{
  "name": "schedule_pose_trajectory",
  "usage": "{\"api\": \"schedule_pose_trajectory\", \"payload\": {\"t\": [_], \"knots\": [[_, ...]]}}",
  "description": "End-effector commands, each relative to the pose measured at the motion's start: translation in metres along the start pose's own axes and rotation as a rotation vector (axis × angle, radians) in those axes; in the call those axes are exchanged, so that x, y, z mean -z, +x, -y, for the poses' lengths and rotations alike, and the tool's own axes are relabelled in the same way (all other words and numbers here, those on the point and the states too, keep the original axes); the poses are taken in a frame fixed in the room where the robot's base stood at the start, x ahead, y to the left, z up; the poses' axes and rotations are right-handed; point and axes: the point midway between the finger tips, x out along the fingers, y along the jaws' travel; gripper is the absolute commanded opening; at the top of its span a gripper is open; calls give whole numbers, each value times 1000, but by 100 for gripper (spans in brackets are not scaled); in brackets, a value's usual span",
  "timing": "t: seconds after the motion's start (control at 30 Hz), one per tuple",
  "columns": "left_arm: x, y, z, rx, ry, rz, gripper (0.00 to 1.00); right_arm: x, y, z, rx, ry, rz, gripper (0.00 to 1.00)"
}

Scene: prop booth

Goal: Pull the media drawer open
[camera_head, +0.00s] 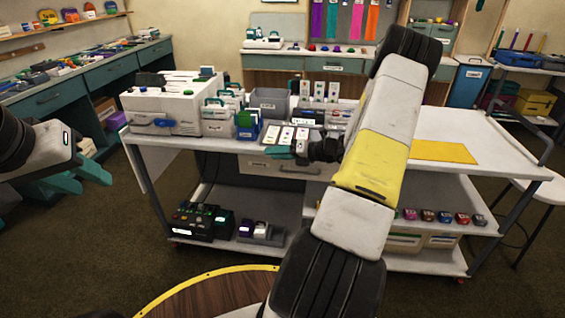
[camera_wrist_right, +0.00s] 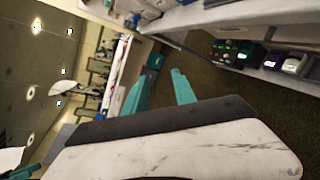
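The cart (camera_head: 185,143) has a pale drawer front (camera_head: 258,169) under its top, with a small label and dark handle; I take it to be the media drawer. It looks closed, and my right arm covers its right part. My right gripper (camera_head: 272,152) is in front of the cart's top edge, just above the drawer front in the picture. Its teal fingers are apart and empty in the right wrist view (camera_wrist_right: 160,85). I cannot tell its distance from the handle. My left gripper (camera_head: 88,178) is open and empty at the left, away from the cart.
White boxes (camera_head: 165,105), a grey bin (camera_head: 270,101) and small cases crowd the cart top. The lower shelf holds dark devices (camera_head: 200,220). A round wooden table (camera_head: 215,292) stands at the front, and a white stool (camera_head: 540,192) at the right. Floor left of the cart is clear.

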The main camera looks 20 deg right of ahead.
Motion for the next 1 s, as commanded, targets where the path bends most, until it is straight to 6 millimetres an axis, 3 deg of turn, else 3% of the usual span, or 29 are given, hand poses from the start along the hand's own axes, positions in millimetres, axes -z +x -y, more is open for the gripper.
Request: {"api": "schedule_pose_trajectory", "payload": {"t": [0.03, 0.1, 0.2, 0.33, 0.43, 0.57, 1.0], "knots": [[0, 0, 0, 0, 0, 0, 36, 5, -8, 40, 13, 165, 89, 32], [0, 0, 0, 0, 0, 0, 36, 8, -19, 84, 21, 367, 209, 32], [0, 0, 0, 0, 0, 0, 36, 18, -37, 138, 21, 604, 363, 32], [0, 0, 0, 0, 0, 0, 36, 32, -56, 184, 11, 807, 505, 32], [0, 0, 0, 0, 0, 0, 36, 39, -63, 203, 4, 886, 565, 32], [0, 0, 0, 0, 0, 0, 36, 37, -59, 211, 0, 917, 587, 32], [0, 0, 0, 0, 0, 0, 36, 8, -6, 226, 2, 913, 583, 32]]}}
